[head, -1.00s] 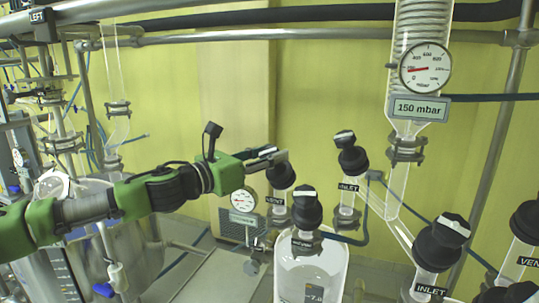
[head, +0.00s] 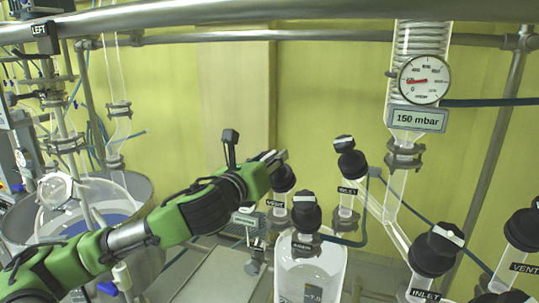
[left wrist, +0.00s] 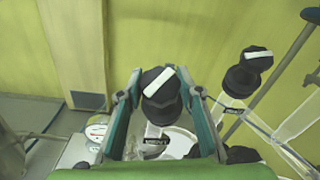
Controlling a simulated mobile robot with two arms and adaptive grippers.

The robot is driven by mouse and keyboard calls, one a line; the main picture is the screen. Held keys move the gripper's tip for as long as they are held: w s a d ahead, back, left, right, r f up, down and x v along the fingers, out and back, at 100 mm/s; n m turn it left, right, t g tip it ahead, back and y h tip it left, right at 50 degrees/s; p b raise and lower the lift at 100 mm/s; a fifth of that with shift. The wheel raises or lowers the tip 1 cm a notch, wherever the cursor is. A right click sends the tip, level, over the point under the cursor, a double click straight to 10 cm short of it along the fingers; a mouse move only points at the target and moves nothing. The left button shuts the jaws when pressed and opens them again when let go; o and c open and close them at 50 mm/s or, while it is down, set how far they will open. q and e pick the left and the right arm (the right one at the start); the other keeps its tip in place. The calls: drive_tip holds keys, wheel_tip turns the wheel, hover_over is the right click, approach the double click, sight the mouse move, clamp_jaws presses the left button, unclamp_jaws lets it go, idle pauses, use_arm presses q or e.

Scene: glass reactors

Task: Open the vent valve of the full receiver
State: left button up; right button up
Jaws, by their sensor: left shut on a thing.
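The vent valve knob (head: 283,179) is black with a white bar on top, above a glass neck labelled VENT. My left gripper (head: 276,160) reaches it from the left. In the left wrist view, the knob (left wrist: 160,90) sits between the two fingers of my left gripper (left wrist: 161,104), which is shut on it; the white bar lies diagonally. The clear glass receiver (head: 318,262) with a scale label stands just below and to the right. Its fill level is hard to tell. My right gripper is not in view.
Another black knob (head: 305,212) stands on the receiver's top, close to my gripper. An inlet valve (head: 350,162) is to the right. A gauge (head: 424,79) hangs above a 150 mbar sign (head: 418,119). More inlet and vent valves (head: 435,250) stand at the right.

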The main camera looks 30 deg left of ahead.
use_arm(q)
drive_tip(key=n+g+y, duration=0.2)
drive_tip(key=n+y, duration=0.1)
drive_tip(key=n, duration=0.1)
drive_tip(key=n+g+y, duration=0.2)
drive_tip(key=n+y, duration=0.1)
drive_tip(key=n, duration=0.1)
drive_tip(key=shift+d+g, duration=0.15)
drive_tip(key=shift+g, duration=0.25)
drive_tip(key=n+g+y, duration=0.1)
drive_tip(key=n+g, duration=0.2)
drive_tip(key=n+g+y, duration=0.1)
drive_tip(key=n+g, duration=0.2)
drive_tip(key=shift+f, duration=0.1)
drive_tip(key=n+g+h, duration=0.1)
drive_tip(key=n+g, duration=0.3)
drive_tip(key=g, duration=0.1)
drive_tip(key=shift+n, duration=0.4)
drive_tip(key=shift+n+g+h, duration=1)
drive_tip(key=shift+n+g, duration=0.5)
drive_tip(key=shift+g, duration=0.2)
drive_tip(key=o, duration=1.1)
drive_tip(key=shift+a, duration=0.2)
